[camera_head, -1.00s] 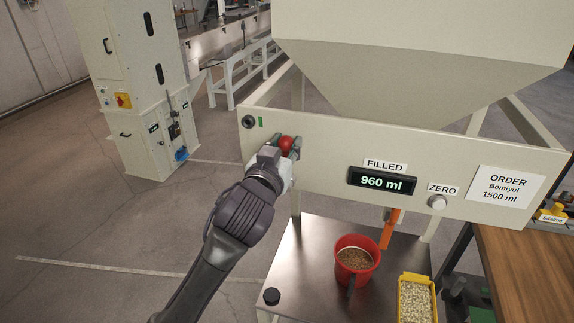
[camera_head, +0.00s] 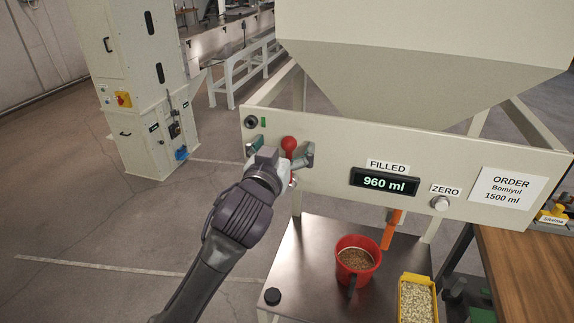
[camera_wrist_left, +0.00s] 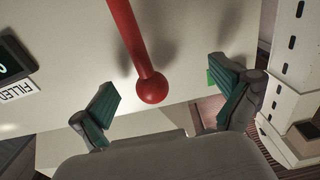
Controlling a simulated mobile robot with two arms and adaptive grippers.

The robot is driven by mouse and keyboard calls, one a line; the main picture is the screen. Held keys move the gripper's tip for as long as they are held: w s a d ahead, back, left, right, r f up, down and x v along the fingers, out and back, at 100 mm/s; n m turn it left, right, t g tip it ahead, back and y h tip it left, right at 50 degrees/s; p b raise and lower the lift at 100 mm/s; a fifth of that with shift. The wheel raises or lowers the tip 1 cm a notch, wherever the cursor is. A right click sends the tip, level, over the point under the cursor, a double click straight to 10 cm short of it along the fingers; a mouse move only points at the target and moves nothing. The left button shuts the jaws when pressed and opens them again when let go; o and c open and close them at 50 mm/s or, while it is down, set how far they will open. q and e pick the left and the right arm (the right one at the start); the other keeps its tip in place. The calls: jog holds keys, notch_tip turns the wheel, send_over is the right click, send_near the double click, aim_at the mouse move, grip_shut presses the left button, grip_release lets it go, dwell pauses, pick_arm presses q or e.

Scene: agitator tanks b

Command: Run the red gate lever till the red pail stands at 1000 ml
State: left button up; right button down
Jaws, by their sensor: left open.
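The red gate lever (camera_head: 289,146) ends in a red ball on the panel's left part. In the left wrist view its red rod and ball (camera_wrist_left: 152,86) stand between the spread fingers. My left gripper (camera_head: 281,152) is open around the ball, and no finger visibly presses on it. The same gripper (camera_wrist_left: 163,100) shows green pads well apart in the wrist view. The red pail (camera_head: 357,262) stands upright under the orange spout (camera_head: 391,230) and holds brown grain. The display (camera_head: 384,183) under the FILLED label reads 960 ml. My right gripper is not in view.
A ZERO button (camera_head: 439,203) sits right of the display. An order card (camera_head: 507,188) reads Bomiyul 1500 ml. A yellow bin (camera_head: 404,312) of pale pieces stands right of the pail.

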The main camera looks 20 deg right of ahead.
pick_arm(q)
jog(key=shift+p+v, duration=1)
jog(key=shift+v, duration=1.95)
jog(key=shift+d, duration=0.1)
